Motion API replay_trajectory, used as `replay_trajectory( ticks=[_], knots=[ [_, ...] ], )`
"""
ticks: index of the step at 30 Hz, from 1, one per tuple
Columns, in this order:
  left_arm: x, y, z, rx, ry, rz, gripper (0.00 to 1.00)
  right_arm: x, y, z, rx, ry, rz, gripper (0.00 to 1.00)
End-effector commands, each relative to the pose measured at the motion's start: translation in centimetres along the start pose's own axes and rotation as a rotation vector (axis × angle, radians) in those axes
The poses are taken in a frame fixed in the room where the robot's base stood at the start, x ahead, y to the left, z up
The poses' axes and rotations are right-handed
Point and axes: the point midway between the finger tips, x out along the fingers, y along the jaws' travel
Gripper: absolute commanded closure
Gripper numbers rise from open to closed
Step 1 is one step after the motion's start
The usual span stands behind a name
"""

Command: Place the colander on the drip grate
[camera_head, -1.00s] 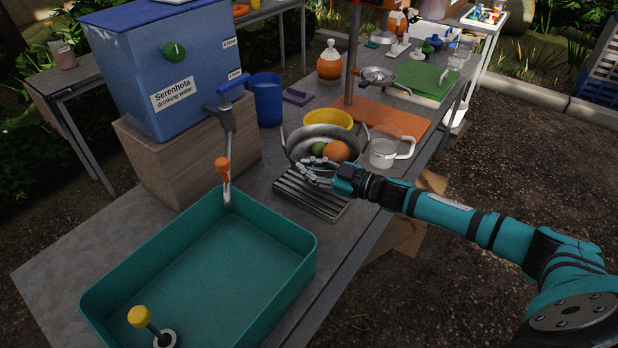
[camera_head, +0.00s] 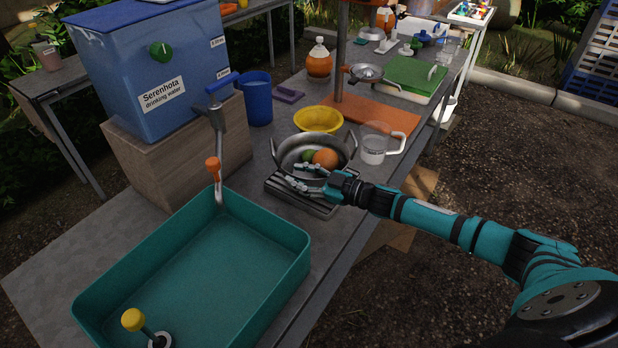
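The colander (camera_head: 290,153) is a round grey metal bowl with two side handles. It holds an orange fruit (camera_head: 326,158) and a green fruit (camera_head: 308,155). The drip grate (camera_head: 318,207) is a dark slatted plate between the teal basin and the colander. The colander's near side overlaps the grate's far part in the picture; I cannot tell whether it rests on it. My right gripper (camera_head: 296,180) is at the colander's near side, above the grate, fingers pointing left. Whether it grips the colander cannot be made out. My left gripper is not in view.
A teal basin (camera_head: 292,285) fills the near table. A tap (camera_head: 218,130) from the blue water tank (camera_head: 140,60) stands left of the grate. A yellow bowl (camera_head: 318,119), a clear jug (camera_head: 374,152) and an orange board (camera_head: 385,117) lie behind and right of the colander.

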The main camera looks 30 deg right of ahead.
Motion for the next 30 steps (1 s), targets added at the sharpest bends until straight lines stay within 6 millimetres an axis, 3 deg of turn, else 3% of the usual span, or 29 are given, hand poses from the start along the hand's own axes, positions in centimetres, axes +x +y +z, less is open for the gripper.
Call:
replay_trajectory(
  ticks=[5,12,18,30],
  knots=[
    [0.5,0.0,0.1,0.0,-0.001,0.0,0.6,-2.4,-0.1,0.3,0.001,-0.005,-0.001,0.71],
    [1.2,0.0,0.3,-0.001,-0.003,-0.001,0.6,-7.7,-0.1,0.4,0.002,-0.007,-0.001,0.71],
    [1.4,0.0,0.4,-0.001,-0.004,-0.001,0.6,-10.6,-0.1,0.2,0.002,-0.005,-0.001,0.71],
    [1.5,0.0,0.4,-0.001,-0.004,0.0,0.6,-11.8,0.0,-0.1,0.0,0.001,0.0,0.71]
  ],
)
